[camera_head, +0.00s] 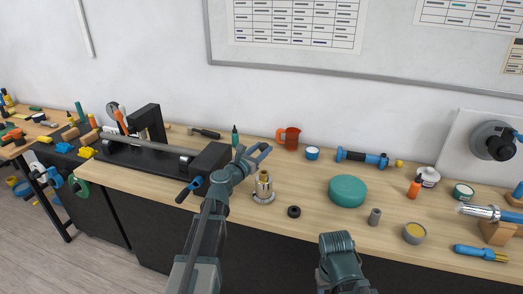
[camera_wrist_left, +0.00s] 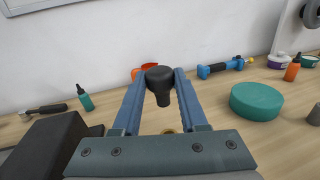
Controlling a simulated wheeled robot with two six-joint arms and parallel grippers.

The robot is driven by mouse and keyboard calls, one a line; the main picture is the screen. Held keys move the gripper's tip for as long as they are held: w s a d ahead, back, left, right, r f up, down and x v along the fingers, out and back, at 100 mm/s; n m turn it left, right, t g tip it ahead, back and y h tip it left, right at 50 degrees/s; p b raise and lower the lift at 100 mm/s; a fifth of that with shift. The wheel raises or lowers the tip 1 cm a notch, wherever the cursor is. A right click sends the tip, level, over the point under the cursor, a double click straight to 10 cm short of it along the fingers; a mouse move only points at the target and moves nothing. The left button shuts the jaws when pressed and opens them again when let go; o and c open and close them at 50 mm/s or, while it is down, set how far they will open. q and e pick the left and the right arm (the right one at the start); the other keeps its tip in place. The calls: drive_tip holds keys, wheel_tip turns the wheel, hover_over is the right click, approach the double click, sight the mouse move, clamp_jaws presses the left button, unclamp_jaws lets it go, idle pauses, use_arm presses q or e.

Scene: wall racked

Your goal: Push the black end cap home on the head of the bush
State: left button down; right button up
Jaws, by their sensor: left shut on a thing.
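My left gripper (camera_head: 258,152) is raised above the bench at its middle. In the left wrist view its fingers are shut on a black end cap (camera_wrist_left: 160,80), with a wide round head and a narrower lower part. In the head view I cannot make the cap out. The brass-coloured bush (camera_head: 264,186) stands upright in a round metal flanged base (camera_head: 263,197), below and slightly right of the gripper. In the left wrist view only a small yellowish bit shows below the cap, mostly hidden by the gripper. The cap is apart from the bush. My right gripper's fingers are out of view.
A black ring (camera_head: 294,211) lies right of the bush. A green round tub (camera_head: 347,190), grey cylinder (camera_head: 374,216) and orange mug (camera_head: 289,138) stand nearby. A black vise-like fixture (camera_head: 208,160) is on the left. Bare wood lies in front of the green tub.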

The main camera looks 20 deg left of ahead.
use_arm(q)
drive_tip(key=shift+f+b, duration=2.75)
drive_tip(key=shift+f, duration=0.1)
drive_tip(key=shift+f+b, duration=1.45)
drive_tip(key=shift+c, duration=1.8)
unclamp_jaws()
drive_tip(key=v, duration=1.4)
drive_tip(key=shift+w+d, duration=0.1)
drive_tip(key=shift+d, duration=0.1)
